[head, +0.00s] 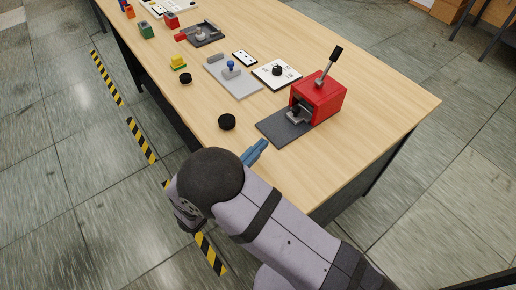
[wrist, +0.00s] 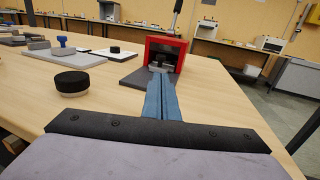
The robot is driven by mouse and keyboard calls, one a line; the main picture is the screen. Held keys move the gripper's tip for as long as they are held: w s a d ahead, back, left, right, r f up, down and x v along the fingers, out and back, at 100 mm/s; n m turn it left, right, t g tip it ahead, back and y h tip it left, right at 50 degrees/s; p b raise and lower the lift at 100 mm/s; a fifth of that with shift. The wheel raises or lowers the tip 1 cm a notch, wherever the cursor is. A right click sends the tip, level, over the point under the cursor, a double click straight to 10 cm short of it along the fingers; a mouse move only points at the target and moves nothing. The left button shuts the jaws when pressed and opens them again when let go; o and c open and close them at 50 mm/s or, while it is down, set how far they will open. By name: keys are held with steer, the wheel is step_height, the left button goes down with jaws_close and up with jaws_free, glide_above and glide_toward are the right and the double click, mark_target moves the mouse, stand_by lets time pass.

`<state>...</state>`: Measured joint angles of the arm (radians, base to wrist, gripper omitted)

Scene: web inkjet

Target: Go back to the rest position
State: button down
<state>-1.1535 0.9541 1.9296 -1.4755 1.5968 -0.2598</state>
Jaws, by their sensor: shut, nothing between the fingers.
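My gripper (head: 257,150) is at the front edge of the table in the head view, with its blue fingers pointing toward the red press. In the wrist view the fingers (wrist: 162,98) are closed together with nothing between them. My arm reaches in from the lower right and partly hides the table's front edge. No rest position is marked in either view.
The red press (head: 320,96) with its lever stands on a dark plate (head: 277,128) just beyond my fingers. A black puck (head: 227,121) lies to their left. A grey plate with a blue-knobbed stamp (head: 230,70) and a white dial panel (head: 284,76) lie farther back.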

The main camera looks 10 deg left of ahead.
steer(key=shift+d, duration=0.1)
